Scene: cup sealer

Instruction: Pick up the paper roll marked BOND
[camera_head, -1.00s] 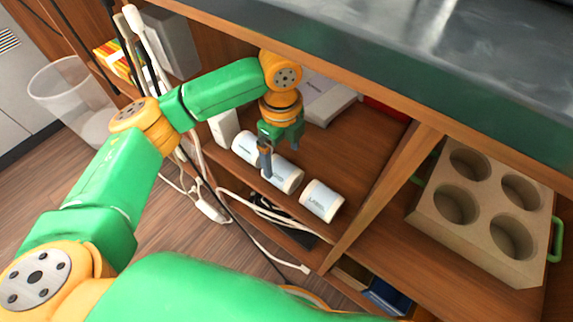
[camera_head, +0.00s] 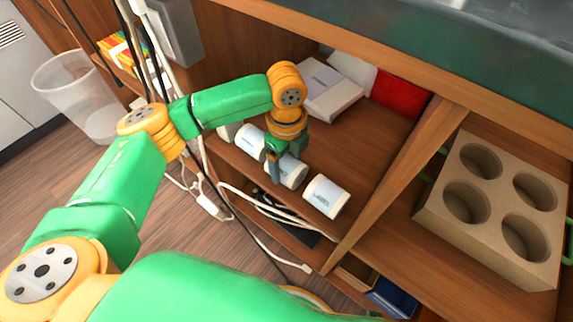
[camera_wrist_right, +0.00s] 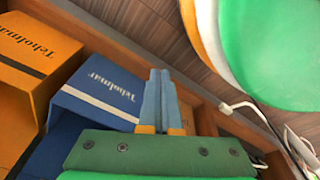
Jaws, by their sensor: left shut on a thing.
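Three white paper rolls lie in a row on the wooden shelf in the head view: a left roll (camera_head: 249,140), a middle roll (camera_head: 292,174) and a right roll (camera_head: 326,196). Their printed labels are too small to read surely, so I cannot tell which is marked BOND. My left gripper (camera_head: 281,170) points down and is shut on the middle roll, its fingers hiding part of it. I cannot tell whether that roll is clear of the shelf. My right gripper (camera_wrist_right: 160,98) shows in the right wrist view with its fingers together and nothing between them.
A pale box (camera_head: 327,92) and a red item (camera_head: 400,95) lie deeper in the shelf. A wooden divider (camera_head: 400,185) separates the rolls from a cup holder (camera_head: 450,222) with several holes. Cables (camera_head: 235,195) hang in front. A blue box (camera_wrist_right: 95,100) is beside my right gripper.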

